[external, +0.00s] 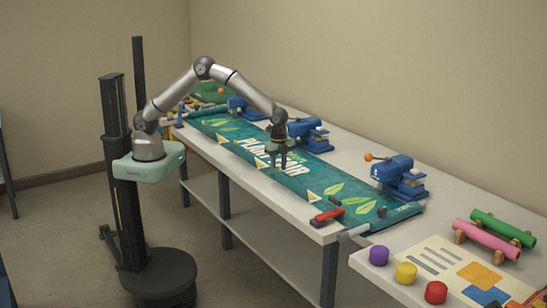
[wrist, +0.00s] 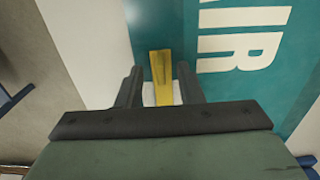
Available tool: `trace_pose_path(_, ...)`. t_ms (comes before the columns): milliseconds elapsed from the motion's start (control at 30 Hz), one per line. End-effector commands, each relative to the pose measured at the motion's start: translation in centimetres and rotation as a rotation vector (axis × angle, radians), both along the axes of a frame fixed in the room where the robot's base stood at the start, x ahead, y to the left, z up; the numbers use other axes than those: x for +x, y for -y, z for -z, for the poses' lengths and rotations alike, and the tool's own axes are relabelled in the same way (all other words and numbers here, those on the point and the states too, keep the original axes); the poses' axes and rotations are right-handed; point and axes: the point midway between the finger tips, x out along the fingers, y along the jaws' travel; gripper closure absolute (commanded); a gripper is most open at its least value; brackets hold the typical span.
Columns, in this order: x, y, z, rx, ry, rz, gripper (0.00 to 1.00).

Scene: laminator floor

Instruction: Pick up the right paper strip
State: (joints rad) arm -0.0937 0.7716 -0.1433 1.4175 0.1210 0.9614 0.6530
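My gripper (external: 279,165) points down over the near edge of the long green banner (external: 350,208), close to its white lettering. In the wrist view, my gripper (wrist: 158,88) is open. Its two fingers stand on either side of a yellow strip (wrist: 162,72) with a white patch (wrist: 149,95) by it. The strip overlaps the banner's near edge. I cannot tell the height of the fingertips above it. In the external view, white and yellow pieces lie along that edge: a left one (external: 222,139), a middle one (external: 261,163) near my gripper, and a right one (external: 313,196).
Blue presses (external: 400,174) stand along the back of the table. A red-handled tool (external: 327,215) lies at the banner's right end. A nearer table holds coloured lids (external: 406,273), a printed sheet (external: 455,265) and pink and green rolls (external: 487,240).

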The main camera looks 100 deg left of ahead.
Motion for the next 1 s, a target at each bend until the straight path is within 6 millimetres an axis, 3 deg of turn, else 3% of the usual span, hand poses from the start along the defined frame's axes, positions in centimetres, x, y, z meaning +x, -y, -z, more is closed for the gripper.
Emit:
trace_pose_path(133,0.02,-0.06,1.32,0.001,-0.001,-0.001,0.66)
trace_pose_path(367,0.04,-0.07,1.51,0.001,0.001,-0.001,0.66)
trace_pose_path(500,0.04,-0.07,1.50,0.001,0.001,0.000,1.00)
trace_pose_path(1000,0.10,-0.08,0.72,0.000,0.003,-0.001,1.00)
